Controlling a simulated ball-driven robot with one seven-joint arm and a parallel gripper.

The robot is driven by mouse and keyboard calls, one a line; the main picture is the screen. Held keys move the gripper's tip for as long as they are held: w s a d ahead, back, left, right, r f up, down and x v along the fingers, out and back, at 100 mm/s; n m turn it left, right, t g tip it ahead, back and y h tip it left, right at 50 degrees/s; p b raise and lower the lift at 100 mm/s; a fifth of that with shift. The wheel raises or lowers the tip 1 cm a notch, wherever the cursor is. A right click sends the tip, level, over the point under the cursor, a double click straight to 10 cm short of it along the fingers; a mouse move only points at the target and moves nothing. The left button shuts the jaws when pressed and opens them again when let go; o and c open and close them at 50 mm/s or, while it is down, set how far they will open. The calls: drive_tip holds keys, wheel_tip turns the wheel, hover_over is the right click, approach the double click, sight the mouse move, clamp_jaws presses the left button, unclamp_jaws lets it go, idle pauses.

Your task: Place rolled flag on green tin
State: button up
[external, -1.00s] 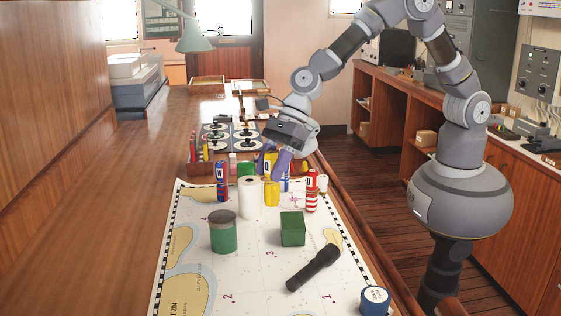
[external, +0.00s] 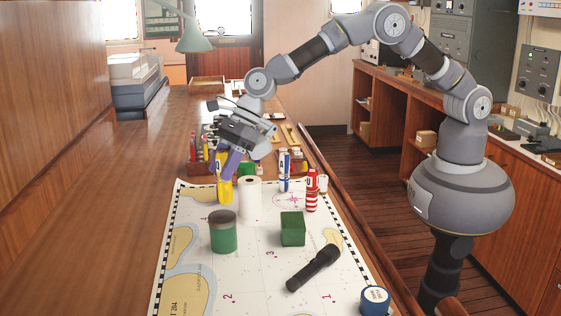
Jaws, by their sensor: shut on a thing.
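My gripper (external: 226,170) points down with its purple fingers shut on a yellow rolled flag (external: 225,191). The flag is upright at the back left of the chart; I cannot tell whether its lower end touches anything. A green cylindrical tin (external: 223,236) with a grey-brown lid stands upright on the chart, nearer the camera than the flag and apart from it. A green square block-like box (external: 292,230) stands to its right. Other rolled flags stand upright at the back: a blue and white one (external: 284,172) and a red and white one (external: 311,190).
A white paper roll (external: 249,199) stands just right of the held flag. A black flashlight (external: 314,268) and a blue round tin (external: 375,300) lie toward the front right of the chart (external: 250,285). The chart's front middle is clear.

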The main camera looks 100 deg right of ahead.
sight(219, 180)
drive_tip(key=shift+w+a, duration=0.1)
drive_tip(key=shift+w, duration=0.45)
drive_tip(key=shift+w+f+b, duration=0.1)
drive_tip(key=shift+f+b, duration=0.25)
drive_tip(key=shift+f, duration=1.45)
drive_tip(key=shift+f, duration=0.1)
drive_tip(key=o, duration=1.1)
